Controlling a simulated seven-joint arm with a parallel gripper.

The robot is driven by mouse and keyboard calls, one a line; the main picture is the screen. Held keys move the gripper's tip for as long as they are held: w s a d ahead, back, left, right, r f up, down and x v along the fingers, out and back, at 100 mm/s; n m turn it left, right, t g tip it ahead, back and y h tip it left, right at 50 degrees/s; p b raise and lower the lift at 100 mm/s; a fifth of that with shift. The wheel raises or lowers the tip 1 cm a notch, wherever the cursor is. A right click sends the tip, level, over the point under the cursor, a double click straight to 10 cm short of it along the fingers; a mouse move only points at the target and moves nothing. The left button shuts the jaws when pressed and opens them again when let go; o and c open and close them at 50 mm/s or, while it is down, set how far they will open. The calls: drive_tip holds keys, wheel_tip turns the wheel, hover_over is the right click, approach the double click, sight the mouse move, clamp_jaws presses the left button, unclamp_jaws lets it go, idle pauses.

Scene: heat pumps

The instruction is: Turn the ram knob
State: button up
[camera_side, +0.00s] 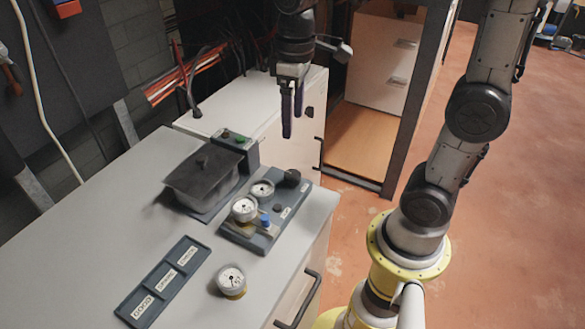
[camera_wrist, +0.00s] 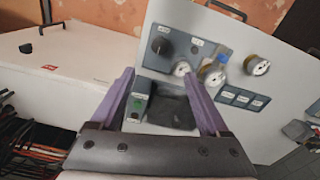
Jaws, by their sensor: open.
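A round black knob (camera_side: 292,178) stands at the back right end of a dark gauge panel (camera_side: 232,236) on the grey bench. In the wrist view the black knob (camera_wrist: 160,46) shows on the panel beyond the fingertips. I cannot read the panel's labels, so which control is the ram knob is unclear. A smaller blue knob (camera_side: 265,221) sits at the panel's front, near two gauges. My gripper (camera_side: 292,120) is open, fingers pointing down, empty, above and behind the panel, apart from it. In the wrist view its two purple fingers (camera_wrist: 157,74) are spread.
A dark lidded box (camera_side: 203,175) stands left of the panel, with a small control box (camera_side: 236,150) behind it. A loose gauge (camera_side: 231,281) and a labelled three-part tray (camera_side: 165,282) lie on the front bench. A white cabinet (camera_side: 300,100) stands behind.

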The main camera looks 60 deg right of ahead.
sight(293, 174)
wheel_tip(293, 174, down, 15)
drive_tip(key=shift+w+d+r, duration=0.1)
drive_tip(key=shift+r, duration=0.05)
idle(0.4)
clamp_jaws()
idle(0.4)
